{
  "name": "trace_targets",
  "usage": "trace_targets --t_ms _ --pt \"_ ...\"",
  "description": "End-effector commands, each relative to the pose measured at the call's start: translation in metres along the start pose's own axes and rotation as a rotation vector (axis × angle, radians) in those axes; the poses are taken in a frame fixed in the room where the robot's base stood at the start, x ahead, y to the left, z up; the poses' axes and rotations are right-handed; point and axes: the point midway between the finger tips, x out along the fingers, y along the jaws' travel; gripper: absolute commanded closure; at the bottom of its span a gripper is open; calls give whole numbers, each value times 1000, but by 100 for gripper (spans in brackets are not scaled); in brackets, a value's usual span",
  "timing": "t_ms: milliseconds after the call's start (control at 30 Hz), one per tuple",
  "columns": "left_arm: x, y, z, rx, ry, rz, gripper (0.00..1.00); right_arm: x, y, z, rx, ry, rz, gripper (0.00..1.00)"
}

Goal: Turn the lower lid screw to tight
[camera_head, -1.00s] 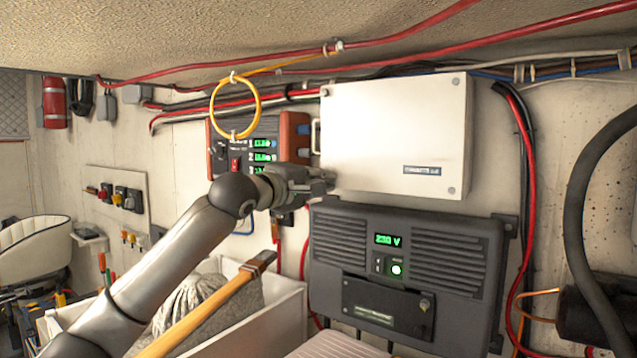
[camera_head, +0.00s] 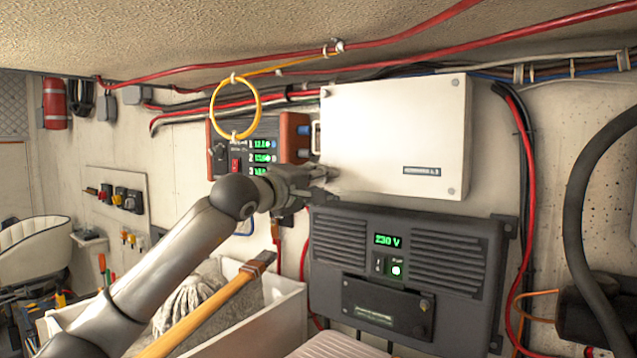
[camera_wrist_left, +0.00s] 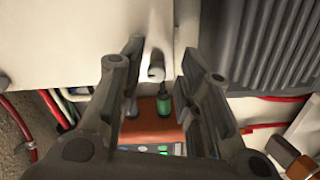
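The white box (camera_head: 395,135) is on the wall with its lid facing me. Lid screws show at its upper left, upper right and lower right corners (camera_head: 451,190). The lower left corner is hidden behind my left gripper (camera_head: 326,174) in the head view. In the left wrist view a pale round screw head (camera_wrist_left: 156,73) at the edge of the white box stands between the two fingers of my left gripper (camera_wrist_left: 161,50). The fingers are apart, with a gap on both sides of the screw. Whether it is tight cannot be seen. My right gripper is out of view.
A dark inverter (camera_head: 400,270) with a green display sits just below the box. An orange-ended panel (camera_head: 294,137) is close on the left. A green-bodied part (camera_wrist_left: 163,104) sits near the fingers.

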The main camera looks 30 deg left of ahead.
Motion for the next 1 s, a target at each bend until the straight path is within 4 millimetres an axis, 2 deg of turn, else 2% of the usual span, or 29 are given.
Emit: trace_targets --t_ms 300,467,567,800,1000 --pt "-2 2 -2 -1 3 4 63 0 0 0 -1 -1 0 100" --pt "-14 2 -3 0 5 5 63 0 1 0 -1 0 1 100" --pt "-30 1 -2 2 5 3 63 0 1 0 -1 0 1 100" --pt "-80 1 -2 2 4 3 63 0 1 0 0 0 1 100" --pt "-109 0 -1 0 3 2 63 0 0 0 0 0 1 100"
